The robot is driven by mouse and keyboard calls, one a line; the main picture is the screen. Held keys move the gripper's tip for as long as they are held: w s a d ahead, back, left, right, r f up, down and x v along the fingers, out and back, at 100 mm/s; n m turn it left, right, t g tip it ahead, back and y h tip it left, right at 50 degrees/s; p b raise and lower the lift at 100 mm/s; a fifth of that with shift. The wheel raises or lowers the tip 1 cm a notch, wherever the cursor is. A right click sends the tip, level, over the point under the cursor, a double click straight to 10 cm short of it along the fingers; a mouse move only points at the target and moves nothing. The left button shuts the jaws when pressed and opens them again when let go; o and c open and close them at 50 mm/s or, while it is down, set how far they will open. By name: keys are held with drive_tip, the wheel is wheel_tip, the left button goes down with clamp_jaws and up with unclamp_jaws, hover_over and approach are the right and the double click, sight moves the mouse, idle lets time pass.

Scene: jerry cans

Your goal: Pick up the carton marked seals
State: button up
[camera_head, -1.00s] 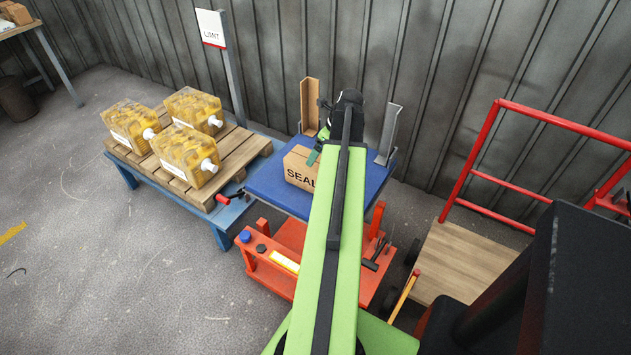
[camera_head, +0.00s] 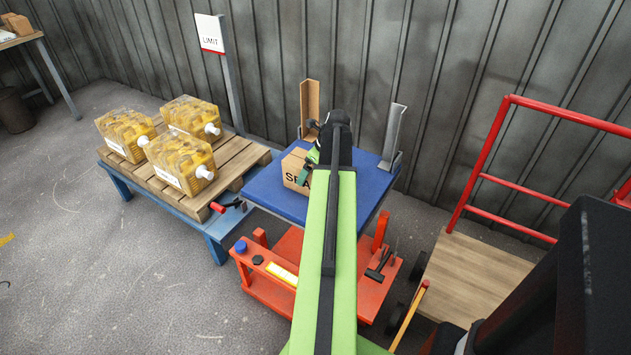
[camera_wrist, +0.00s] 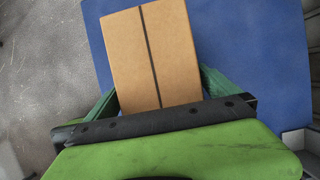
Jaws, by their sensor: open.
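The carton marked seals (camera_head: 295,168) is a brown box on the blue platform (camera_head: 270,200). My arm hides its right part and some of its lettering in the head view. In the wrist view the carton (camera_wrist: 155,50) shows its top with a dark seam down the middle. My gripper (camera_wrist: 158,88) is open, with one green finger on each side of the carton's near end. In the head view my gripper (camera_head: 308,172) is at the carton, partly hidden by my arm. I cannot tell whether the fingers touch it.
A pallet (camera_head: 228,165) with yellow jerry cans (camera_head: 180,160) stands to the left. A brown upright (camera_head: 310,103) and a grey bracket (camera_head: 393,135) rise at the platform's back. A red-railed cart (camera_head: 470,280) stands right.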

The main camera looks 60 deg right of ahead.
drive_tip(key=c, duration=1.9)
drive_tip(key=shift+r, duration=0.2)
wheel_tip(320, 180, up, 4)
drive_tip(key=p, duration=0.4)
drive_tip(key=shift+r, duration=0.1)
drive_tip(key=s+d+r+p, duration=0.1)
drive_tip(key=s+r+p, duration=0.1)
drive_tip(key=s, duration=0.1)
drive_tip(key=s+d+r+p, duration=0.1)
drive_tip(key=s+r+p, duration=0.1)
drive_tip(key=s, duration=0.2)
drive_tip(key=s+r+p, duration=0.2)
drive_tip(key=s+p, duration=0.1)
drive_tip(key=shift+s+d+r, duration=0.2)
drive_tip(key=shift+s+d, duration=0.05)
drive_tip(key=shift+d, duration=0.15)
drive_tip(key=shift+s+d, duration=0.1)
drive_tip(key=shift+s, duration=0.3)
